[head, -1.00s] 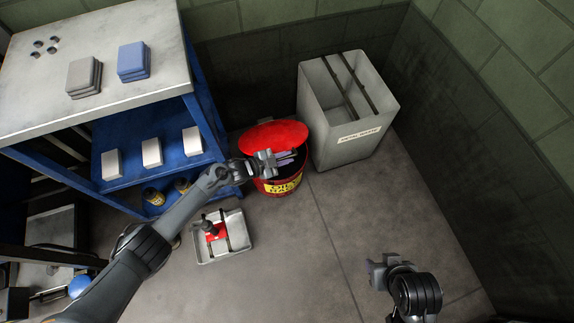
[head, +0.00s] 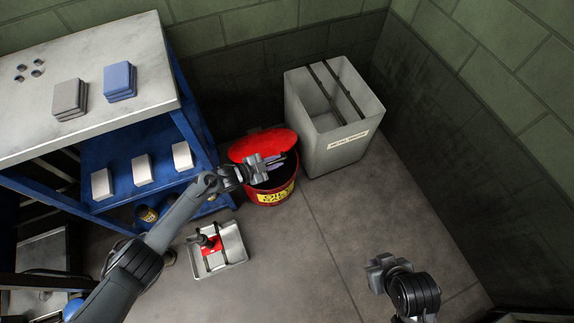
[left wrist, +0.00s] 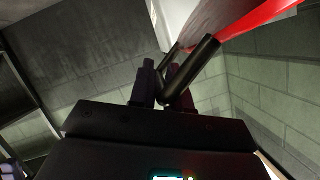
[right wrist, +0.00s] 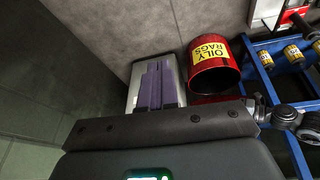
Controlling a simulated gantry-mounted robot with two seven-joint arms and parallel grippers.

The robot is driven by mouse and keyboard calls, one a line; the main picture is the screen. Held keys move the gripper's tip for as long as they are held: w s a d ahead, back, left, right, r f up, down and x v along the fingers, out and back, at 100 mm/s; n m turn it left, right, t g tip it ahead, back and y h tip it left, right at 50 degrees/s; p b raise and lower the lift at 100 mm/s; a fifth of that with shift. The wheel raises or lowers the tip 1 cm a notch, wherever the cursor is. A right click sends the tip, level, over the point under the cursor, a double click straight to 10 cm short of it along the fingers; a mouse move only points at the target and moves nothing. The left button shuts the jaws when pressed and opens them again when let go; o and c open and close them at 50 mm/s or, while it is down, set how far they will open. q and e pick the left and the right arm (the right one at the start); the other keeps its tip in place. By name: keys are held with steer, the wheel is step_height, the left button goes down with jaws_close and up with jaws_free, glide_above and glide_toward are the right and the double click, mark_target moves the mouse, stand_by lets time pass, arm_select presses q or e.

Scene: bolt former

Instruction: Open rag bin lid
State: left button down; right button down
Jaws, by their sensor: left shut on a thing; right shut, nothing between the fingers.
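The red rag bin (head: 266,198) stands on the floor between the blue shelf and the grey bin, its yellow label facing out. Its red lid (head: 262,143) is raised and tilted back, and part of the dark opening shows below it. My left gripper (head: 277,162) is at the front of the lid. In the left wrist view it is shut on the black lid handle (left wrist: 192,70), with the red lid (left wrist: 255,18) above. My right gripper (head: 381,264) is shut and empty, low at the right, well apart from the bin. The right wrist view also shows the rag bin (right wrist: 213,65).
A tall grey open bin (head: 338,151) stands close to the right of the rag bin. The blue shelf (head: 130,150) is on the left. A tray (head: 233,250) with a red-based object lies on the floor in front. The floor on the right is clear.

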steer(key=w+a+f+m+t+y, duration=0.5)
steer(key=a+f+m, duration=0.45)
steer(key=m, duration=0.75)
steer(key=w+a+f+m+t+y, duration=0.3)
steer(key=w+a+f+m+t, duration=0.55)
steer(key=m, duration=0.95)
steer(key=w+d+r+n+g+y, duration=0.2)
steer(key=w+n+g, duration=0.15)
steer(key=w, duration=0.55)
steer(key=w+a+r, duration=0.2)
steer(key=w+a, duration=0.5)
steer(key=w, duration=0.3)
steer(key=shift+r+t, duration=0.25)
steer(key=shift+t, duration=0.05)
steer(key=shift+a, duration=0.1)
